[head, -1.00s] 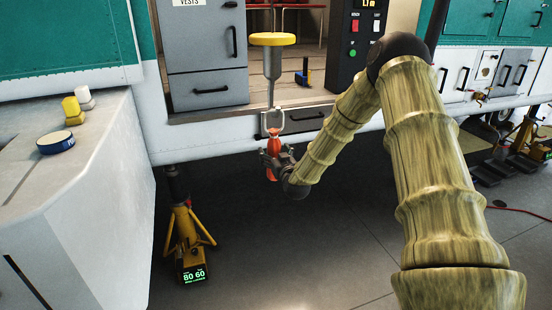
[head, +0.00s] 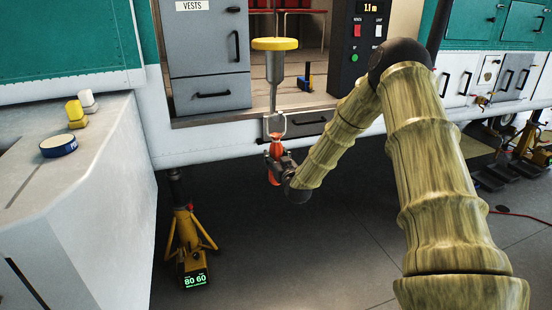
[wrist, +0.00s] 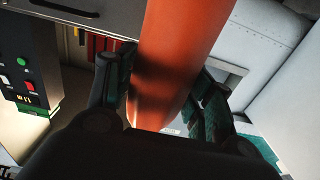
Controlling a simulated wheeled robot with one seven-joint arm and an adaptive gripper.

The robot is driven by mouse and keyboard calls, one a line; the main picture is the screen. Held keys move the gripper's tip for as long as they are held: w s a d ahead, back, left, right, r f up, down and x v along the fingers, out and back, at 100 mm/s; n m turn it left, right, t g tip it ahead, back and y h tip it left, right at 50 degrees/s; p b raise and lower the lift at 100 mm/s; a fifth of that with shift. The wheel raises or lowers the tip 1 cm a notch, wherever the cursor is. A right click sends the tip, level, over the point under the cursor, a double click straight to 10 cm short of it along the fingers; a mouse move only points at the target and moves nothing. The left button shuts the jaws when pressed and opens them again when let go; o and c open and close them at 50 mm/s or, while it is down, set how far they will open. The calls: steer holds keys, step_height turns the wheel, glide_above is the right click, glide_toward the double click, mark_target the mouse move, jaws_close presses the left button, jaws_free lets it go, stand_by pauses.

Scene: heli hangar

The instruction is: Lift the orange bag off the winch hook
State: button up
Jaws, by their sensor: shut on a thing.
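The orange bag (head: 276,150) hangs at the lower end of the winch hook (head: 274,125), below the yellow disc (head: 275,44). My gripper (head: 272,164) is shut on the orange bag at its middle. In the wrist view the orange bag (wrist: 178,55) runs up between my gripper's two fingers (wrist: 160,95), which press on it from both sides. The bag's top is at the hook's lower end in the head view. Whether its loop still bears on the hook is too small to tell.
A grey cabinet (head: 209,85) and a black control box (head: 357,45) flank the doorway behind. A yellow jack stand (head: 190,240) stands on the floor below left. A white counter (head: 60,215) with a blue-rimmed round tin (head: 58,146) is at the left. Floor below the bag is clear.

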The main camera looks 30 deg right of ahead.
mark_target(278, 147)
steer(key=shift+r, duration=0.2)
steer(key=shift+c, duration=0.5)
steer(key=shift+w+r, duration=0.1)
steer(key=shift+r, duration=0.1)
steer(key=shift+r+p, duration=0.35)
steer(key=shift+p, duration=0.05)
steer(key=shift+r, duration=0.3)
steer(key=shift+r+p, duration=0.35)
steer(key=shift+p, duration=0.05)
steer(key=shift+r+p, duration=0.7)
steer(key=shift+r, duration=0.6)
steer(key=shift+s, duration=0.2)
